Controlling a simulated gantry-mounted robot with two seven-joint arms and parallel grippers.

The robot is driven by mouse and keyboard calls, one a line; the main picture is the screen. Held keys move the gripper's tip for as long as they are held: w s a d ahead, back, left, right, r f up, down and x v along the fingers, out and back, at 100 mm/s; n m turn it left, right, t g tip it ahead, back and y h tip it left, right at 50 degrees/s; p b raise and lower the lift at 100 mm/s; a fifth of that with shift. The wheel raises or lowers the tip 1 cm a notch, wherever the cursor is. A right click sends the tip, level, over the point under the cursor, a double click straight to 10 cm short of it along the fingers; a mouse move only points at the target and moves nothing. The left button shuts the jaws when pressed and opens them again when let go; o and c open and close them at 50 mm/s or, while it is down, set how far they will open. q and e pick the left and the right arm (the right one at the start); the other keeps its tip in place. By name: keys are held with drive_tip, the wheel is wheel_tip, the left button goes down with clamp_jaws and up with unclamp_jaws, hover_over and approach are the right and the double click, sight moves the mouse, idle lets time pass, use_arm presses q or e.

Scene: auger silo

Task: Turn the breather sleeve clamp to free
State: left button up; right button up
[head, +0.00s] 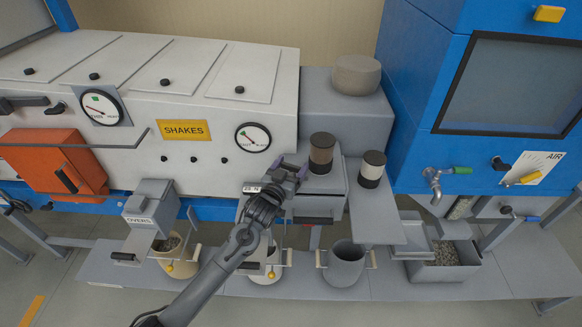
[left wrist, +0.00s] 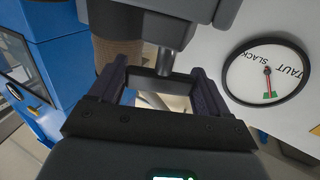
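The brown ribbed sleeve (head: 321,150) stands on a grey housing right of the SLACK/TAUT dial (head: 253,137); it also shows in the left wrist view (left wrist: 115,52). A grey post with a dark bar (left wrist: 165,82), seemingly the clamp handle, reaches between the fingers in the left wrist view. My left gripper (head: 290,172) is just left of the brown sleeve. Its purple-grey fingers are apart, one on each side of the bar, with gaps visible; it shows in the left wrist view (left wrist: 155,92). The wrist hides part of the housing. My right gripper is not in view.
A second, darker-banded sleeve (head: 372,168) stands to the right. The white SHAKES cabinet (head: 200,100) is behind and left, the blue cabinet (head: 420,100) right. A grey bucket (head: 346,264) sits on the low bench below. The dial needle (left wrist: 267,80) points toward the green patch.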

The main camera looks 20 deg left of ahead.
use_arm(q)
drive_tip(key=c, duration=0.4)
drive_tip(key=shift+o, duration=0.2)
drive_tip(key=shift+d+n+y, duration=0.15)
drive_tip(key=shift+n+y, duration=0.95)
drive_tip(key=shift+y, duration=0.6)
drive_tip(key=shift+n+g+y+b, duration=0.3)
drive_tip(key=shift+n+y+b, duration=0.2)
drive_tip(key=shift+n+y, duration=0.7)
drive_tip(key=shift+y, duration=0.6)
drive_tip(key=o, duration=1)
drive_tip(key=shift+c, duration=0.2)
